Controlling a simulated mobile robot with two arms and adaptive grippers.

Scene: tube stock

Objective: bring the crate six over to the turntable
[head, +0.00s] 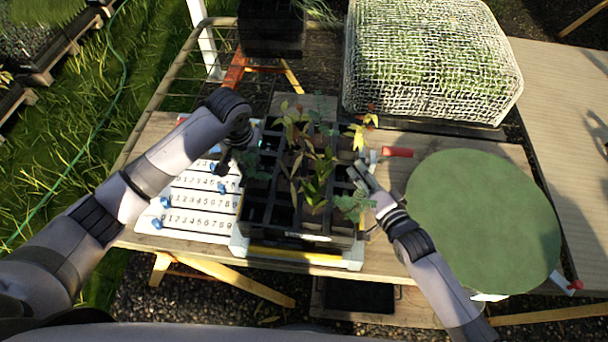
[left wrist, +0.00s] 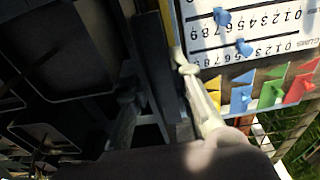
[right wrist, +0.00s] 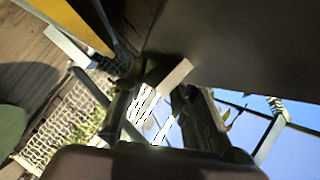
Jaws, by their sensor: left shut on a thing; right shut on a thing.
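The black crate (head: 300,239) holds several small seedlings in dark cells and stands near the middle of the table in the head view. I cannot read a number on it. My left gripper (head: 233,162) is shut on its left side; the crate's dark wall (left wrist: 152,55) runs between the fingers in the left wrist view. My right gripper (head: 364,178) is shut at its right side; in the right wrist view the fingers (right wrist: 157,100) are close under the dark wall (right wrist: 240,45). The turntable (head: 485,222) is a flat green disc to the right, empty and apart from the crate.
A white number board (head: 185,212) with blue sliders lies left of the crate. A white netted cover (head: 432,60) stands behind, right of a dark crate (head: 271,25). A red piece (head: 397,152) lies between crate and turntable. A yellow strip (head: 295,254) edges the crate's front.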

